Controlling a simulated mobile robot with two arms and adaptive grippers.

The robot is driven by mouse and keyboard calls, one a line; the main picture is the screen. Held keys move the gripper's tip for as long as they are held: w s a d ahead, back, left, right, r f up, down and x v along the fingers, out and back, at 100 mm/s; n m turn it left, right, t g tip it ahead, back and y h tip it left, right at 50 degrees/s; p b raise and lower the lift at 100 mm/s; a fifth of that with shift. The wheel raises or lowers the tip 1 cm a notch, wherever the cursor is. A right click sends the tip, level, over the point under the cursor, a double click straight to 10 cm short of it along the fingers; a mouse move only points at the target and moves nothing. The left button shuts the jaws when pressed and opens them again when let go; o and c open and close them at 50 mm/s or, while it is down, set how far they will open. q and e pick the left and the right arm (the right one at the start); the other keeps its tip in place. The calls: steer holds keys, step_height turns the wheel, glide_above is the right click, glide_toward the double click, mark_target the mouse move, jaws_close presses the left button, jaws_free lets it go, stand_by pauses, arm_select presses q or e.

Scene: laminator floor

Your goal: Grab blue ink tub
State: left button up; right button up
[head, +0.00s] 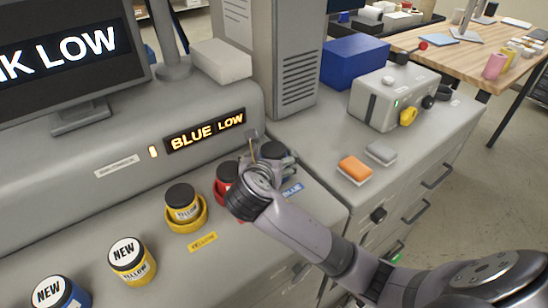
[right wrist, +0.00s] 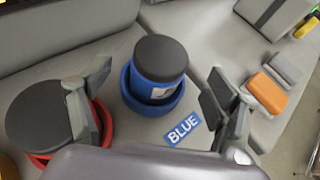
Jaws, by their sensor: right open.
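The blue ink tub (right wrist: 158,68) with a dark lid sits upright in a blue ring holder (right wrist: 152,105), behind a "BLUE" label (right wrist: 183,130). My right gripper (right wrist: 156,82) is open, with one finger on either side of the tub and visible gaps to it. In the head view my right gripper (head: 268,158) largely hides this tub. Another blue tub (head: 60,293), with a white "NEW" lid, stands at the bottom left of the head view. My left gripper is not in view.
A red tub (head: 226,182) stands close left of my right gripper; its dark lid (right wrist: 42,115) is beside the left finger. Yellow tubs (head: 183,203) (head: 130,262) stand further left. Orange (head: 355,168) and grey blocks lie right. The panel (head: 205,131) reads "BLUE LOW".

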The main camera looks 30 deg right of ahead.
mark_target(272, 153)
steer(key=shift+p+x, duration=0.45)
steer(key=shift+x, duration=0.3)
steer(key=p+x, duration=0.1)
steer(key=x, duration=0.2)
steer(key=shift+w+d, duration=0.25)
steer(key=shift+w, duration=0.05)
steer(key=shift+w+d+f, duration=0.15)
steer(key=shift+w+f, duration=0.05)
steer(key=shift+f, duration=0.05)
steer(key=shift+c, duration=0.8)
steer(key=c, duration=1.1)
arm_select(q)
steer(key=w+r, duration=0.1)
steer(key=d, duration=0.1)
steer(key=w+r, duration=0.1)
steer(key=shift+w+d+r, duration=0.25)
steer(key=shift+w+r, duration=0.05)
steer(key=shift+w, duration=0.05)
arm_select(e)
steer(key=shift+c, duration=0.3)
steer(key=shift+r, duration=0.15)
